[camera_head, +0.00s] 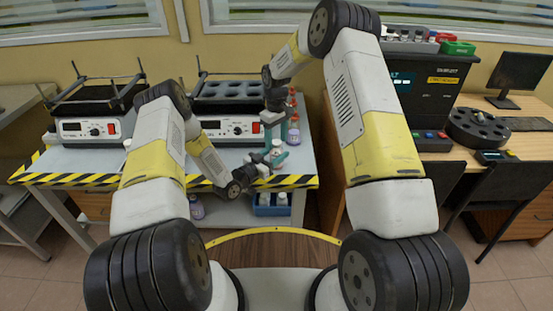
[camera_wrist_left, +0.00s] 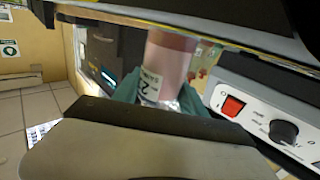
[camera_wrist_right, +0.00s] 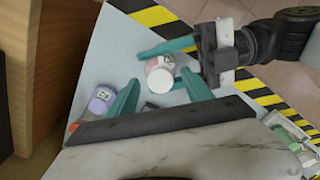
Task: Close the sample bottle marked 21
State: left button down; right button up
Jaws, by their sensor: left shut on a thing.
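The sample bottle (camera_wrist_left: 173,52) is pinkish with a white label. A "2" is readable in the left wrist view, but the rest of its number is not clear. My left gripper (camera_head: 270,158) is shut on this bottle above the bench edge. In the right wrist view the bottle (camera_wrist_right: 158,68) shows a round white top, with a left finger beside it. My right gripper (camera_head: 290,136) points down over the bench. In the right wrist view its teal fingers (camera_wrist_right: 160,92) are apart, on either side of the white top, with nothing clearly held.
A purple-capped bottle (camera_wrist_right: 101,101) stands nearby on the bench. A blue crate (camera_head: 270,210) with white-capped bottles is on the lower shelf.

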aim_at(271, 156)
notch_tip(271, 156, up, 12)
dwell(0.7)
pick_arm(q)
jog(key=c, duration=0.6)
grip_release()
jog(key=shift+o, duration=0.2)
jog(key=shift+s+a, duration=0.1)
jog(key=v, duration=0.7)
jog(key=shift+s+a, duration=0.2)
